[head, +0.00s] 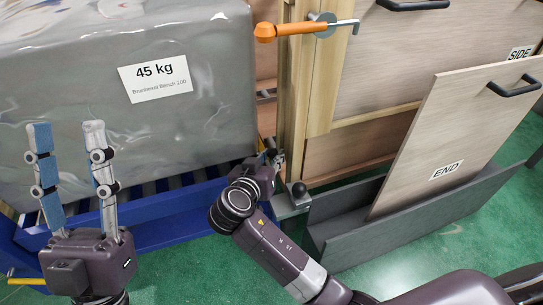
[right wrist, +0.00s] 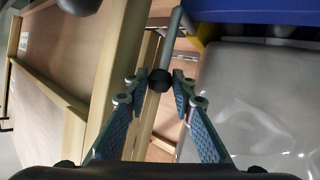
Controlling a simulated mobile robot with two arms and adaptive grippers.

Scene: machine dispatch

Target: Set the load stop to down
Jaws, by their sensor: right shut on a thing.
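A grey rod with a black knob (right wrist: 160,80), which looks like the load stop's lever, stands out toward the camera in the right wrist view. My right gripper (right wrist: 159,82) has its two fingertips closed on the black knob. In the head view the right gripper (head: 273,160) is at the crate's front right corner, beside the blue conveyor, and its own wrist hides most of the lever. My left gripper (head: 67,128) is open and empty, fingers up, in front of the wrapped load.
A wrapped 45 kg load (head: 110,110) rests on a blue roller conveyor (head: 185,215). A wooden post (head: 298,100) bears an orange-handled latch (head: 305,28). A panel marked END (head: 455,135) leans in a grey trough (head: 400,230). A black ball knob (head: 297,189) sits on a grey bracket near my right wrist.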

